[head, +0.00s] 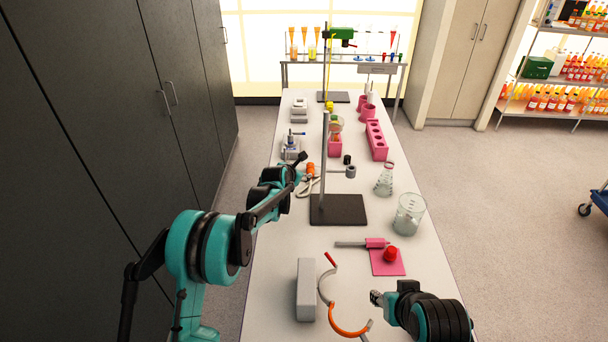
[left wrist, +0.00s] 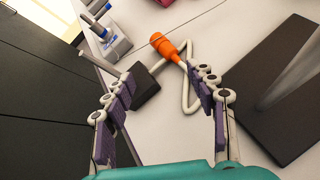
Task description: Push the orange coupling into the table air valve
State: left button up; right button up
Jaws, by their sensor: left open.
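The orange coupling (head: 310,169) lies on the bench left of the stand, on a pale looped hose (head: 309,188). In the left wrist view the orange coupling (left wrist: 165,46) is ahead of the fingertips, near the middle. A dark block with a grey rod (left wrist: 146,83), which looks like the air valve, is left of it, close to the left finger; it also shows in the head view (head: 298,159). My left gripper (left wrist: 168,90) is open and empty, with the hose between and beyond its fingers. My right gripper (head: 376,298) is near the front right; its jaw state is unclear.
A retort stand with a dark base (head: 338,210) is close right of my left gripper. A pale device with a blue part (head: 292,143) is behind the valve. A beaker (head: 409,215), flask (head: 385,180) and pink rack (head: 376,141) line the right side.

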aim_at(310, 170)
pick_arm(q)
jog(key=w+f+n, duration=0.1)
jog(key=w+d+f+n, duration=0.1)
jog(key=f, duration=0.1)
jog(key=w+f+n, duration=0.1)
jog(key=f, duration=0.1)
jog(key=shift+w+d+n, duration=0.25)
jog(key=shift+d+n, duration=0.05)
jog(key=shift+d, duration=0.1)
jog(key=b+x, duration=0.2)
jog(key=x, duration=0.5)
jog(key=shift+w+d+f, duration=0.1)
jog(key=shift+w+f, duration=0.05)
jog(key=shift+w+d+f+b, duration=0.2)
jog(key=shift+w+b, duration=0.25)
jog(key=shift+w, duration=0.15)
jog(key=shift+r, duration=0.1)
grip_shut()
